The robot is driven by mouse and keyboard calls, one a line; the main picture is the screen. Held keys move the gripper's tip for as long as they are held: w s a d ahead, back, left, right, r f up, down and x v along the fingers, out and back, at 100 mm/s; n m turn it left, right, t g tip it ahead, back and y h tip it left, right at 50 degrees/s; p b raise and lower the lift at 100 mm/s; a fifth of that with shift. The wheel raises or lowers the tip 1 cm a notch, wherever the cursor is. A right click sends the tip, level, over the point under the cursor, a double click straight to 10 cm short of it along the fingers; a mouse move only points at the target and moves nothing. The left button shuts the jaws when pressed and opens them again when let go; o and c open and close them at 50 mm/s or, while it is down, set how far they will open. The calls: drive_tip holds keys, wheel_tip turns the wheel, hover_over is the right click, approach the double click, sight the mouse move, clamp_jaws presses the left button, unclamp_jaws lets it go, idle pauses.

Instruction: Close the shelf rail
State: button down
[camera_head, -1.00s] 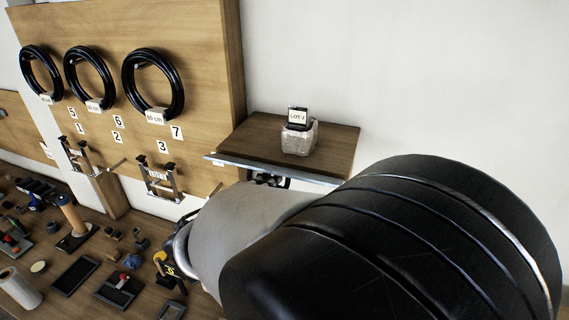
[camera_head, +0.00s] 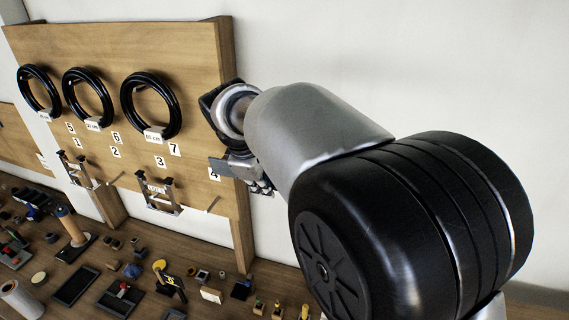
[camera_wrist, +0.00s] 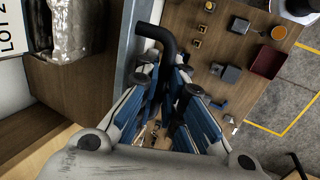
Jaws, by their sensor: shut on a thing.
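In the wrist view the wooden shelf (camera_wrist: 70,108) fills the left side, with a pale metal strip (camera_wrist: 127,45) along its edge. A black bent bar (camera_wrist: 158,34) sticks out beside that strip and curves down between my fingers. My gripper (camera_wrist: 166,80) is shut on this bar, with its blue-padded fingers on both sides. I cannot tell from this view how the bar joins the shelf rail. In the head view my arm hides the shelf, and my gripper's fingers are mostly hidden by the wrist.
A clear wrapped block (camera_wrist: 75,30) with a lot label (camera_wrist: 13,27) stands on the shelf. The wooden panel (camera_head: 190,50) with black coils (camera_head: 152,105) is left of my arm. Below is a workbench (camera_head: 60,275) crowded with small parts.

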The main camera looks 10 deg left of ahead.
drive_tip(key=shift+w+d+r+g, duration=0.1)
drive_tip(key=shift+w+r+g, duration=0.1)
drive_tip(key=shift+g, duration=0.35)
drive_tip(key=shift+w+r+g, duration=0.1)
drive_tip(key=shift+w+g, duration=0.1)
drive_tip(key=shift+g, duration=0.35)
drive_tip(key=c, duration=2)
unclamp_jaws()
drive_tip(key=shift+w, duration=0.1)
drive_tip(key=shift+o, duration=0.2)
drive_tip(key=shift+r, duration=0.1)
drive_tip(key=v, duration=1.2)
drive_tip(key=shift+w+d, duration=0.1)
drive_tip(key=shift+w, duration=0.05)
